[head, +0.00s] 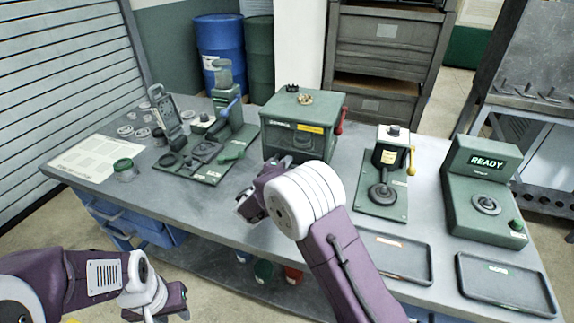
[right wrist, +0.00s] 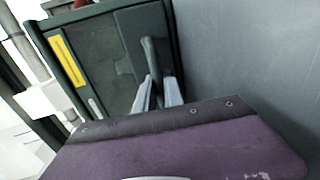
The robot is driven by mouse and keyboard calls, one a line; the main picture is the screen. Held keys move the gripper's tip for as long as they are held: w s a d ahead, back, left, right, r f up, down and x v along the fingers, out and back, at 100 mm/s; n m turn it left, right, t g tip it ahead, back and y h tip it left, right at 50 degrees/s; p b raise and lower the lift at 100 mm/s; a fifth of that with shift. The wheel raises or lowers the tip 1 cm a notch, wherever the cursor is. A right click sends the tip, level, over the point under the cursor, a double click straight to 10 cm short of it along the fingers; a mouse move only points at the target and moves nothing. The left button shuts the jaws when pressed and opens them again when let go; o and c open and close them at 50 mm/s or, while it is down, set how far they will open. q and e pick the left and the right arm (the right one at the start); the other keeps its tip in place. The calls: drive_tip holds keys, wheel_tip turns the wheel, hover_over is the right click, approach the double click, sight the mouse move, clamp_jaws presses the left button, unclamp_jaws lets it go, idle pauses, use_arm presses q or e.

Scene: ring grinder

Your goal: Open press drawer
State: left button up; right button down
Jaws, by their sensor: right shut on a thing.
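The press is a green box (head: 303,115) at the back middle of the bench, with a red lever (head: 340,122) on its right side and a yellow label on its front. In the right wrist view its front (right wrist: 100,62) shows close up, with a dark upright drawer handle (right wrist: 150,55). My right gripper (right wrist: 158,94) has its fingers shut on this handle. In the head view the right gripper (head: 262,188) is in front of the press, and its wrist hides part of the press front. How far the drawer is out is hard to tell. My left gripper (head: 165,302) is low at the left, away from the bench, its fingers unclear.
A green fixture (head: 205,165) with small tools stands left of the press. A lever station (head: 382,190) and a box reading READY (head: 485,185) stand to the right. Two dark trays (head: 505,285) lie at the front right.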

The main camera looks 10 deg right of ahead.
drive_tip(key=f+b+v, duration=0.1)
drive_tip(key=b+v, duration=0.1)
drive_tip(key=v, duration=0.2)
drive_tip(key=f+b+v, duration=0.1)
drive_tip(key=b+v, duration=0.1)
drive_tip(key=v, duration=0.3)
drive_tip(key=f+b+v, duration=0.1)
drive_tip(key=b+v, duration=0.1)
drive_tip(key=v, duration=0.3)
drive_tip(key=shift+s+a+b, duration=0.25)
drive_tip(key=shift+s+b, duration=0.1)
drive_tip(key=shift+s+a, duration=0.25)
drive_tip(key=shift+s, duration=0.15)
drive_tip(key=shift+r, duration=0.1)
drive_tip(key=c, duration=1.7)
unclamp_jaws()
drive_tip(key=shift+c, duration=0.2)
drive_tip(key=v, duration=0.9)
drive_tip(key=shift+p, duration=0.35)
drive_tip(key=shift+a, duration=0.1)
